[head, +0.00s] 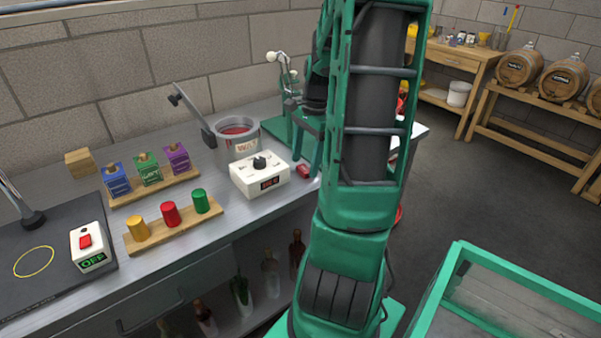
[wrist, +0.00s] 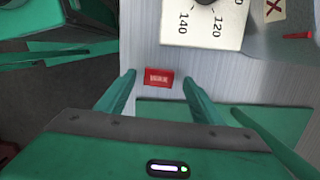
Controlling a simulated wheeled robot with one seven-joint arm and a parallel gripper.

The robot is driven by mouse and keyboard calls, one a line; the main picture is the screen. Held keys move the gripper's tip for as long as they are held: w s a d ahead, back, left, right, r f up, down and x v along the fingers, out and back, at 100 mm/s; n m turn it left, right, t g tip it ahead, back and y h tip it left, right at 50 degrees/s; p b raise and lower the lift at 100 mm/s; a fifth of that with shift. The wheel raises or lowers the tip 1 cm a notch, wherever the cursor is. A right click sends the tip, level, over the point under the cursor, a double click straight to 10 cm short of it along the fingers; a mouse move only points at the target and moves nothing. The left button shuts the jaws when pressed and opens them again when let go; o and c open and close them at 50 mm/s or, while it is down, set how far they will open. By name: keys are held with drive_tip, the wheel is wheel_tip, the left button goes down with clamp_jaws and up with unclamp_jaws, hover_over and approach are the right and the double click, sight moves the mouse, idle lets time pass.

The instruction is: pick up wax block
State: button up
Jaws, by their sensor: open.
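My gripper (head: 307,160) is open and points down over the block. In the wrist view, my gripper (wrist: 158,84) has its green fingers spread left and right of the block. I cannot tell how far the fingertips are above the counter. My arm hides part of the counter behind.
The white control box (head: 260,180) with a dial stands close to the left of the block. Behind it is a wax pot (head: 237,147) with its lid raised. A green bottling stand (head: 284,82) is just behind the gripper.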

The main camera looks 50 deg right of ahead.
drive_tip(key=shift+f, duration=0.75)
drive_tip(key=shift+c, duration=0.6)
drive_tip(key=c, duration=1)
